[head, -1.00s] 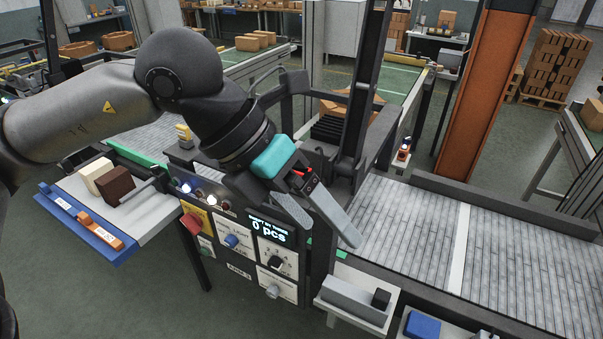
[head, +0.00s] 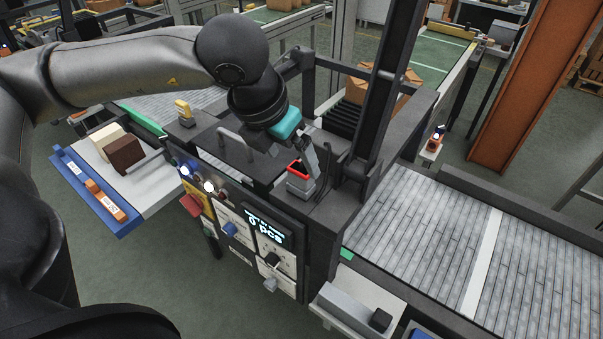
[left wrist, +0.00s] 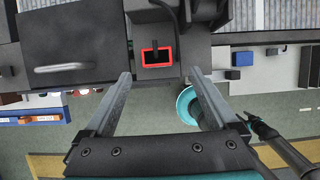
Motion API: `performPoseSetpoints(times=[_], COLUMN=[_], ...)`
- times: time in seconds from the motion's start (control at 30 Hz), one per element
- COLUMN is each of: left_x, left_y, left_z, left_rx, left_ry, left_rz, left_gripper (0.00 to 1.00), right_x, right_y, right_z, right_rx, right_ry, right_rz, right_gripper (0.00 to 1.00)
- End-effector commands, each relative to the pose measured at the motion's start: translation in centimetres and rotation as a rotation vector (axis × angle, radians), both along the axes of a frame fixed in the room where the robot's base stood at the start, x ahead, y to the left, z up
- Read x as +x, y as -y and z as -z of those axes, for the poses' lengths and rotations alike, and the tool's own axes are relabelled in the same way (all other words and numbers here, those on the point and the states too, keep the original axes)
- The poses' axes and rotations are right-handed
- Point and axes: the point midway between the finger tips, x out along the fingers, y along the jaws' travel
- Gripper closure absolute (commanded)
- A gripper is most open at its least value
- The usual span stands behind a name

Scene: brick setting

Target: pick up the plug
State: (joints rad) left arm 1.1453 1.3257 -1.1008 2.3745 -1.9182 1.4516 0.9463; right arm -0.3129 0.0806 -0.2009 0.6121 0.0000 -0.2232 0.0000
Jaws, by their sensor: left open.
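A grey socket block with a red rim (head: 299,181) stands on the dark top of the machine. In the left wrist view the red rim (left wrist: 144,58) frames a dark, narrow piece, which seems to be the plug (left wrist: 156,48); its outline is hard to tell. A black cable (left wrist: 176,12) runs close behind it. My left gripper (head: 302,160) is just above and beside the block in the head view. Its two grey fingers are apart in the left wrist view (left wrist: 160,76), with the red rim between and beyond their tips. Nothing is between the fingers.
A dark upright post (head: 385,95) stands close right of the block. A grey handle (head: 235,143) rises from the machine top to the left. The control panel (head: 250,235) faces the front. Grey roller conveyors (head: 420,230) lie at the right.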

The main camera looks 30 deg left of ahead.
Motion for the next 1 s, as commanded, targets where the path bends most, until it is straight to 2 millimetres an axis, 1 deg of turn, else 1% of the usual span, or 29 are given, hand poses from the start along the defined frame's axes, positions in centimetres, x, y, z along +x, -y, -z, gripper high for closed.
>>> performPoseSetpoints(times=[0.03, 0.1, 0.3, 0.37, 0.53, 0.6, 0.7, 0.97, 1.0], left_x=[0.3, 0.6, 1.1, 1.4, 2.7, 3.0, 3.4, 3.4, 3.4], left_y=[0.0, 0.1, 0.1, 0.0, -0.2, -0.2, -0.2, -0.2, -0.2], left_z=[0.7, 1.3, 2.3, 2.7, 4.5, 5.5, 6.3, 6.6, 6.6], left_rx=[-0.002, -0.002, -0.002, -0.001, -0.001, -0.001, -0.001, -0.001, -0.001], left_ry=[-0.003, -0.001, -0.001, -0.002, -0.002, -0.002, -0.001, 0.001, 0.001], left_rz=[-0.001, 0.0, 0.0, -0.001, 0.0, 0.0, 0.0, -0.001, -0.001], left_gripper=[0.07, 0.07, 0.07, 0.07, 0.07, 0.07, 0.07, 0.07, 0.12], right_x=[0.3, 0.7, 2.0, 2.0, 1.9, 1.9, 1.8, 1.4, 1.4], right_y=[0.0, 0.0, -0.1, -0.1, -0.1, -0.1, -0.1, -0.1, -0.1], right_z=[-0.2, -0.2, -0.6, -0.9, -1.8, -1.9, -2.0, -1.9, -1.9], right_rx=[0.001, 0.001, 0.003, 0.003, 0.003, 0.003, 0.003, 0.003, 0.002], right_ry=[0.004, 0.011, 0.033, 0.033, 0.032, 0.032, 0.031, 0.025, 0.024], right_rz=[0.0, 0.0, 0.001, 0.001, 0.001, 0.001, 0.001, 0.002, 0.002], right_gripper=[0.5, 0.5, 0.5, 0.5, 0.5, 0.5, 0.5, 0.5, 0.5])
